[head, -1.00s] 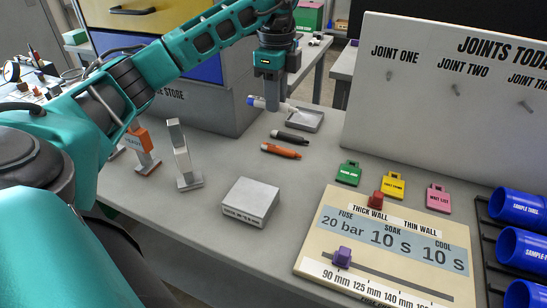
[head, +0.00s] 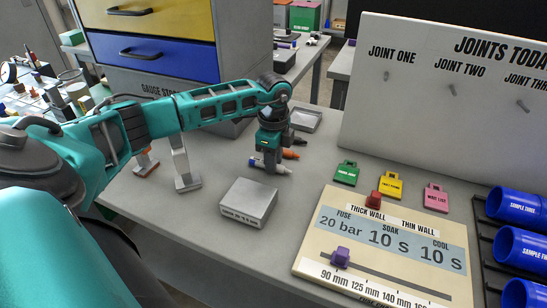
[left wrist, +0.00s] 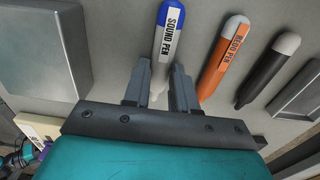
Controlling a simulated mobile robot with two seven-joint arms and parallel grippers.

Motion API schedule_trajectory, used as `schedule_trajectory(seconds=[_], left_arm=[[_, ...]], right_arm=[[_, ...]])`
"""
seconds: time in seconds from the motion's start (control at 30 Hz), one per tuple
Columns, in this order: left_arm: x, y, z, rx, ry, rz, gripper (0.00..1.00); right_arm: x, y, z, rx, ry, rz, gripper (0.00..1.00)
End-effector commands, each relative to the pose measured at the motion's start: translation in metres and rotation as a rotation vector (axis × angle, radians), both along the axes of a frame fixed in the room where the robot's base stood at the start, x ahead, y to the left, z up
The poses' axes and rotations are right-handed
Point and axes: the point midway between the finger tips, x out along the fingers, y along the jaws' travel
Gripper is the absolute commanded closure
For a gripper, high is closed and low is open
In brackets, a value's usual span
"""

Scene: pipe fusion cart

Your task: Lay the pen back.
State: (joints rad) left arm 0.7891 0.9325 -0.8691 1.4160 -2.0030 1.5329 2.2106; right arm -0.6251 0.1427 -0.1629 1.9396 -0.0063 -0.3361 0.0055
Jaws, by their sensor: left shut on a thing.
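My left gripper (head: 270,164) is low over the table, shut on the sound pen (head: 257,163), a white pen with a blue end. In the left wrist view the sound pen (left wrist: 168,40) lies between the fingers (left wrist: 161,78), its label facing the camera. I cannot tell whether it touches the table. The orange redo pen (left wrist: 222,58) and a black pen with a grey end (left wrist: 267,70) lie beside it, roughly parallel. In the head view the redo pen (head: 291,154) is partly hidden behind my gripper. My right gripper is not in view.
A grey block (head: 249,201) stands just in front of the pens. A small grey tray (head: 306,120) lies behind them. Green (head: 346,173), yellow (head: 391,185) and pink (head: 436,197) tags lie to the right, behind the settings board (head: 330,225). A metal stand (head: 184,165) is at the left.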

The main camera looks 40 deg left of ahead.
Motion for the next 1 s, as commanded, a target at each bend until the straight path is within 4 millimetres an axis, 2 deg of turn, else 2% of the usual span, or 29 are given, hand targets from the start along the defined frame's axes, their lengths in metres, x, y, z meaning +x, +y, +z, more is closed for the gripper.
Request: schedule_trajectory(seconds=[0.17, 0.2, 0.43, 0.67, 0.87, 1.0], left_arm=[[0.0, 0.0, -0.002, 0.0, -0.001, -0.001, 1.0], [0.0, 0.0, -0.002, 0.0, -0.001, -0.001, 0.72], [0.0, 0.0, -0.001, 0.0, -0.001, -0.001, 0.5], [0.0, 0.0, -0.001, 0.0, -0.001, -0.001, 0.48], [0.001, 0.0, -0.007, 0.0, -0.003, 0.0, 0.48], [0.0, 0.002, 0.027, 0.001, -0.007, -0.001, 0.48]], right_arm=[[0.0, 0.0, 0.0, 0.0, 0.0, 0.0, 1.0], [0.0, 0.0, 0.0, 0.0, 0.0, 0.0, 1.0], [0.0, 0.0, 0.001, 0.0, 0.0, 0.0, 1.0], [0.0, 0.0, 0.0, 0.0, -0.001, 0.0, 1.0], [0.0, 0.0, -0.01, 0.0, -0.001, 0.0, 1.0], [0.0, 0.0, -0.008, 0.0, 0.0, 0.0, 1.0]])
